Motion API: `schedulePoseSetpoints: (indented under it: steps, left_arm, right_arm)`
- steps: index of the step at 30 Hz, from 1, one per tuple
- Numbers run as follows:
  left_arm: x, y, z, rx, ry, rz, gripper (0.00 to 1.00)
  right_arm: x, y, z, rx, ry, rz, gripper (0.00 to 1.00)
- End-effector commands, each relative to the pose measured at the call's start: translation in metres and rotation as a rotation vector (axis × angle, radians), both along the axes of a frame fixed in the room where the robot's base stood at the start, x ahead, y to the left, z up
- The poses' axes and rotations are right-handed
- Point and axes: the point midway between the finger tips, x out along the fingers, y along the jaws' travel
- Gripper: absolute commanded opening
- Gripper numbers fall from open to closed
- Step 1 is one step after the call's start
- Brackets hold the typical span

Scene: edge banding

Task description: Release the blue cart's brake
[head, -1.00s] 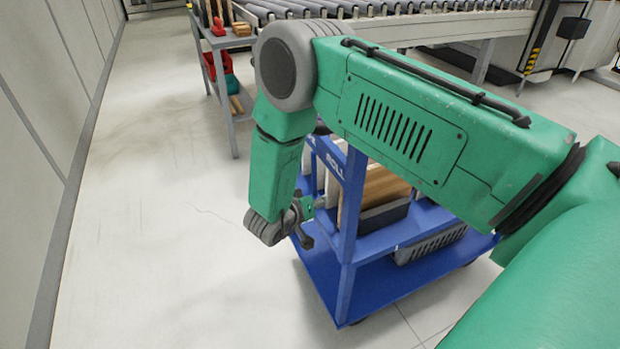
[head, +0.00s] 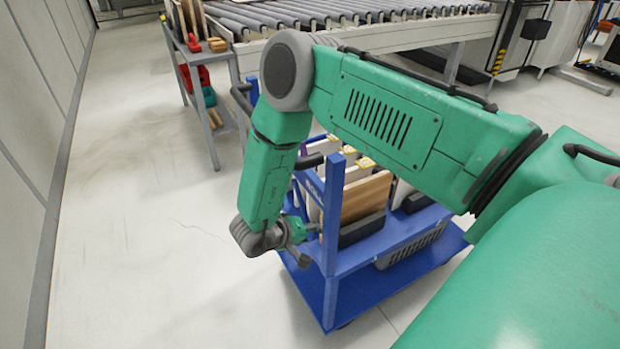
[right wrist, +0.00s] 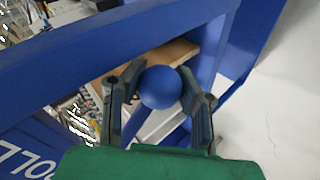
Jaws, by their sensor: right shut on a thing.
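The blue cart (head: 335,285) stands under and beyond my right arm, with a blue upright, a lower deck and the marking "ROLL". In the right wrist view its blue frame (right wrist: 110,50) crosses the picture. A round blue knob (right wrist: 160,87) sits between the two fingers of my right gripper (right wrist: 160,100), which is shut on it. In the head view my right gripper (head: 300,230) is beside the cart's near upright. The knob and its lever are hidden there. My left gripper is not in view.
The cart carries boards (head: 366,196) and a grey crate (head: 410,248). A roller conveyor (head: 340,22) and a grey shelf trolley (head: 208,125) stand behind. Open pale floor (head: 135,230) lies left, up to a wall (head: 30,130).

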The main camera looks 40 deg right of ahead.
Motion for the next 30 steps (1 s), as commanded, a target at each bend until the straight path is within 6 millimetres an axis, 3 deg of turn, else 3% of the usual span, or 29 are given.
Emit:
schedulePoseSetpoints:
  steps: [11,12,14,24,30]
  left_arm:
    - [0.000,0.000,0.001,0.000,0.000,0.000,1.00]
    - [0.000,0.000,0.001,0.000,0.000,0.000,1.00]
    - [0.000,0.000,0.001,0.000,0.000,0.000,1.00]
    - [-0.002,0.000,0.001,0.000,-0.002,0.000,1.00]
    - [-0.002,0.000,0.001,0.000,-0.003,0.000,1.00]
  right_arm:
    - [0.006,0.000,0.004,-0.003,-0.011,0.004,0.00]
    - [0.006,0.000,0.004,-0.003,-0.011,0.004,0.36]
    - [0.006,0.000,0.004,-0.002,-0.010,0.003,0.52]
    - [0.003,0.002,0.003,0.001,-0.004,0.002,0.52]
    - [0.004,0.022,0.019,0.002,-0.006,0.005,0.52]
